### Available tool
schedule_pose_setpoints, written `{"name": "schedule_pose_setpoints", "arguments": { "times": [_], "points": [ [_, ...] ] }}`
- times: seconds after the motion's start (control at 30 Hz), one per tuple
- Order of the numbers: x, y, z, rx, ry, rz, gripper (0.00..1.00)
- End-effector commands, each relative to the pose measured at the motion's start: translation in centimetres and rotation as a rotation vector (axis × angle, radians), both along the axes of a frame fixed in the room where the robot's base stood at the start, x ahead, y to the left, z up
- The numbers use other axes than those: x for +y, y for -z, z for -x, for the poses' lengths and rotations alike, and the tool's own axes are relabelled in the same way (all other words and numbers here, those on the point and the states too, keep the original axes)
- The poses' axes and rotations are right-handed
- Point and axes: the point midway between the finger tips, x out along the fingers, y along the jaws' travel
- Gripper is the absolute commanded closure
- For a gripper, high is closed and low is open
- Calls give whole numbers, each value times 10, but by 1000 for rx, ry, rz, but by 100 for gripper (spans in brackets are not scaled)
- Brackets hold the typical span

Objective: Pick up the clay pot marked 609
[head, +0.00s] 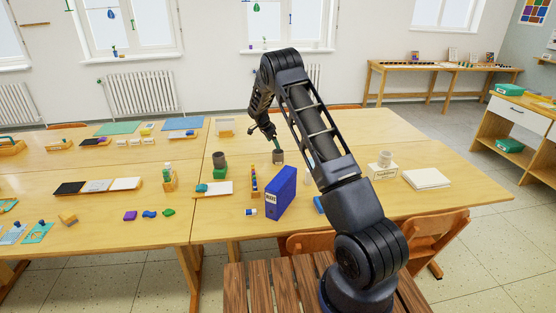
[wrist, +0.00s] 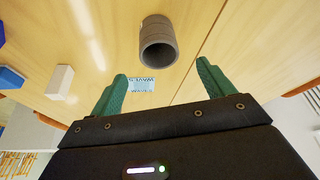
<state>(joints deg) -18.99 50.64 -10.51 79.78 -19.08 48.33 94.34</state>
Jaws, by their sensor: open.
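A grey, hollow cylindrical pot (wrist: 158,45) shows in the wrist view, beyond the gap between my fingertips. Its dark round opening faces the camera, and I can read no 609 on it. My gripper (wrist: 160,85) has its two green fingers spread wide, with nothing between them. In the head view my gripper (head: 272,137) hangs over the middle of the table. A small grey-brown object (head: 278,157) is just below it. A dark grey cylinder (head: 219,160) stands to its left, and a pale pot (head: 386,157) to its right. I cannot tell which one the wrist view shows.
A blue binder (head: 281,192) stands upright near the table's front edge. A small printed label (wrist: 142,85) and a white block (wrist: 60,82) show in the wrist view. The table's far right is clear.

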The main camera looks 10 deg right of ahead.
Motion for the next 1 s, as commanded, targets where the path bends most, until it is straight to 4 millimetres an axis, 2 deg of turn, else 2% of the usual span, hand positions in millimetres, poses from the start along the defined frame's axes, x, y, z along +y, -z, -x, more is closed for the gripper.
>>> {"name": "schedule_pose_setpoints", "arguments": {
  "times": [0.17,0.4,0.67,1.0],
  "points": [
    [-5,13,-2,1,2,1,19],
    [-17,44,-6,1,2,1,19],
    [-24,59,-8,1,1,0,19],
    [-38,98,-13,1,1,0,19]
  ]
}}
